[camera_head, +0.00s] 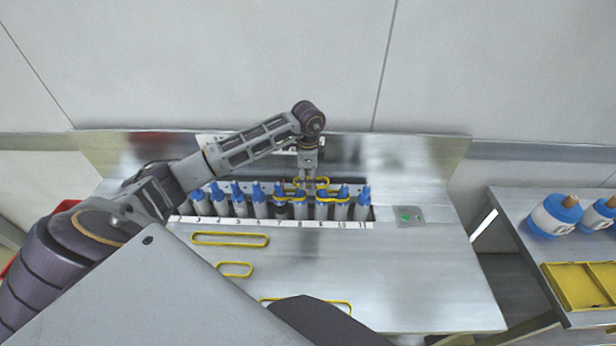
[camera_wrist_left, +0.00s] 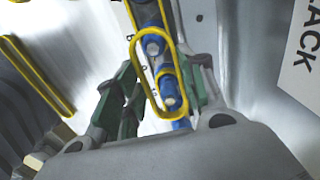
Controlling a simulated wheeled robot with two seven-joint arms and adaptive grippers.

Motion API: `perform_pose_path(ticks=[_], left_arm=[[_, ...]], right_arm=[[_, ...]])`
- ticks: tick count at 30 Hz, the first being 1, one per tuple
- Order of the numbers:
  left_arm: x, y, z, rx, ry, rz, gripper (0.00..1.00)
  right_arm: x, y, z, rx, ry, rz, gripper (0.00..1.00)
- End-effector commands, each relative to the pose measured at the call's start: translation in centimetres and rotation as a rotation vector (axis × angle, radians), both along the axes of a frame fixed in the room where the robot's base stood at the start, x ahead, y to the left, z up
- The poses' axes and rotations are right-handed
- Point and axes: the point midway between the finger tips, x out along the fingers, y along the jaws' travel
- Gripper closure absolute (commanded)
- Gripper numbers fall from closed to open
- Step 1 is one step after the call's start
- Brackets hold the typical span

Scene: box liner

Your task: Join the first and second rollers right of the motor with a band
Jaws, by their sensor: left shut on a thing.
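A row of blue-capped rollers (camera_head: 362,205) stands in a slot behind a numbered strip. A darker unit (camera_head: 280,208) near label 7 looks like the motor. My left gripper (camera_head: 309,186) is over the rollers just right of it, shut on a yellow band (camera_head: 317,181). In the left wrist view the band (camera_wrist_left: 179,60) is a long loop between the green-padded fingers (camera_wrist_left: 165,95), with blue roller tops (camera_wrist_left: 168,88) showing inside its outline. I cannot tell whether it is seated. Another yellow band (camera_wrist_left: 145,14) shows beyond it. My right gripper is not in view.
A long yellow band (camera_head: 230,239), a small one (camera_head: 234,270) and a partly hidden one (camera_head: 340,303) lie on the metal table (camera_head: 420,280). A green button panel (camera_head: 408,216) is right of the rollers. A side table with a yellow tray (camera_head: 548,272) stands right.

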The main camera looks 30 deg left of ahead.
Motion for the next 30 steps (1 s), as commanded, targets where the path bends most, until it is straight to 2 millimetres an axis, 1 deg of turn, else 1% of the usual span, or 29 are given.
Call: perform_pose_path(ticks=[14,21,30], left_arm=[[0.0,0.0,-2.2,-0.001,-0.001,0.000,0.74],[0.0,0.0,-3.2,0.000,0.000,0.000,0.74],[0.0,0.0,-3.9,0.000,0.000,0.000,0.74]], right_arm=[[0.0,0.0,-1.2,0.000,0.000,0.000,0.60],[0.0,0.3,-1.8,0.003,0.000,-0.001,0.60],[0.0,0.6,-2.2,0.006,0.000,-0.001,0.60]])
